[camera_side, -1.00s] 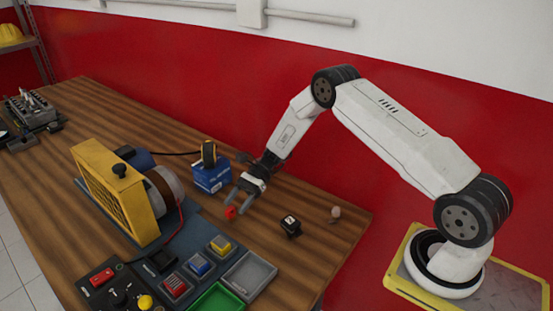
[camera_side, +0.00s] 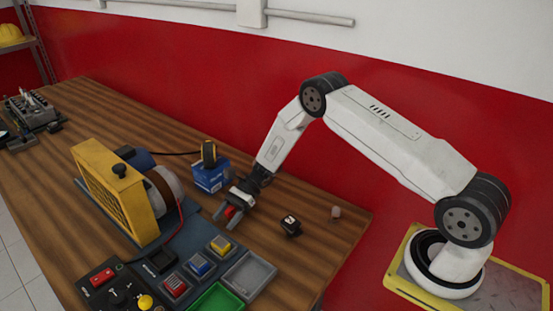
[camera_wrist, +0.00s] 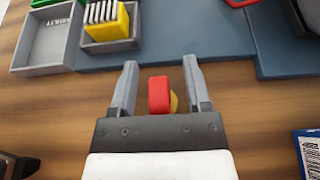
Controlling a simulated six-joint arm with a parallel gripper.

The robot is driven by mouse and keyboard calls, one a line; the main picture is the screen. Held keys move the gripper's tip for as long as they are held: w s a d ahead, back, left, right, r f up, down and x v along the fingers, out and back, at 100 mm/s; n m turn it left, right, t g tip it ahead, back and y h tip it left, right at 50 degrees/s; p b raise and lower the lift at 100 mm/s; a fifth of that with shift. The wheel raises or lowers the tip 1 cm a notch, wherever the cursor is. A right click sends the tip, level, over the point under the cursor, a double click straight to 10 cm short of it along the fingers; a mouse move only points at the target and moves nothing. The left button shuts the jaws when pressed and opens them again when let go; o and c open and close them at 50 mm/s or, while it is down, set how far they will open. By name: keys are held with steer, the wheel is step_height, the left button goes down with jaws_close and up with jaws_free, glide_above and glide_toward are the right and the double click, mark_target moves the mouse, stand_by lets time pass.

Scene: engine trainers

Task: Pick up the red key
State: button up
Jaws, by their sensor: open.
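The red key (camera_wrist: 159,95) lies between the two open fingers of my gripper (camera_wrist: 160,88) in the wrist view. Gaps of wood show on both sides of it, so neither finger appears to touch it. A small yellow part shows just beside the key's right edge. In the side view the red key (camera_side: 230,211) is partly hidden by my gripper (camera_side: 228,216), which is low over the wooden table with its fingers around the key.
The grey tray (camera_side: 268,262), green tray (camera_side: 219,291) and blue and yellow boxes stand in front of the gripper. A blue box (camera_side: 210,181) is behind it. A small black block (camera_side: 290,229) and a pale knob (camera_side: 336,212) sit to the right on the table (camera_side: 330,235).

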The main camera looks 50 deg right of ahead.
jaws_close()
steer(key=shift+r, duration=0.1)
steer(key=shift+r, duration=0.7)
steer(key=s+d+r, duration=0.1)
steer(key=s+r, duration=1)
steer(key=s, duration=0.3)
steer(key=shift+d+r, duration=0.2)
steer(key=shift+d, duration=0.1)
steer(key=shift+w, duration=0.1)
